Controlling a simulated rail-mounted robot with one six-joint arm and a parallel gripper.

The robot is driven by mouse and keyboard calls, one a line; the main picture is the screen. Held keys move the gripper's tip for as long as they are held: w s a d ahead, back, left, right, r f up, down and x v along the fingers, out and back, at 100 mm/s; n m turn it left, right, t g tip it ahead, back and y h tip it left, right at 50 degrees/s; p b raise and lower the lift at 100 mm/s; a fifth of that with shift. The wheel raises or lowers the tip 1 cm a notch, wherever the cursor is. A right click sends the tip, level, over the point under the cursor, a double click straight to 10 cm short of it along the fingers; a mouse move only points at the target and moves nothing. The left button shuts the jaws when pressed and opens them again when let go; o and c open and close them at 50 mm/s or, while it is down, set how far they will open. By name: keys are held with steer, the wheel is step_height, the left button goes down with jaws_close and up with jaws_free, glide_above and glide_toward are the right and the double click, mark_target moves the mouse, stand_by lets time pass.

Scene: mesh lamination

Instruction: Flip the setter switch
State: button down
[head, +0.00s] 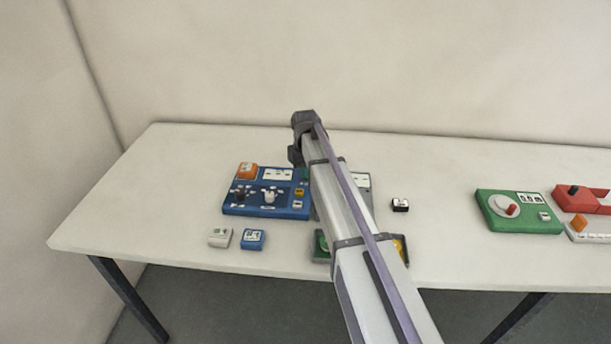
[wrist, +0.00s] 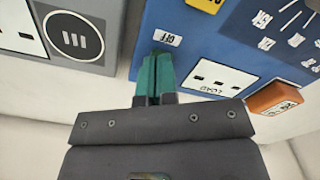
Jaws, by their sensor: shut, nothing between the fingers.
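No part is readably marked as the setter switch, so I cannot tell which it is. A blue control panel (head: 233,209) lies on the table, left of my arm. It carries an orange block (head: 247,170), a white knob-like part (head: 269,196) and a yellow part (head: 299,191). In the wrist view the blue panel (wrist: 190,40) shows an OFF label (wrist: 167,38), a LOAD label plate (wrist: 212,78) and the orange block (wrist: 274,97). My gripper (wrist: 155,58) is shut and empty, its green fingertips beside the OFF label. Whether they touch the panel is unclear.
A grey panel (wrist: 95,66) stands beside the blue one, mostly hidden by my arm in the head view. Small white (head: 220,237) and blue (head: 253,239) blocks lie in front. A black-and-white block (head: 400,205), green panel (head: 545,226) and red unit (head: 578,200) lie right.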

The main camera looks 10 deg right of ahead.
steer(key=shift+f, duration=0.25)
steer(key=shift+r, duration=0.1)
step_height(320, 180, up, 7)
steer(key=p, duration=0.7)
steer(key=s+a+m, duration=0.2)
steer(key=s+a, duration=0.1)
steer(key=s, duration=2.6)
steer(key=shift+s+a, duration=0.2)
steer(key=shift+s, duration=0.2)
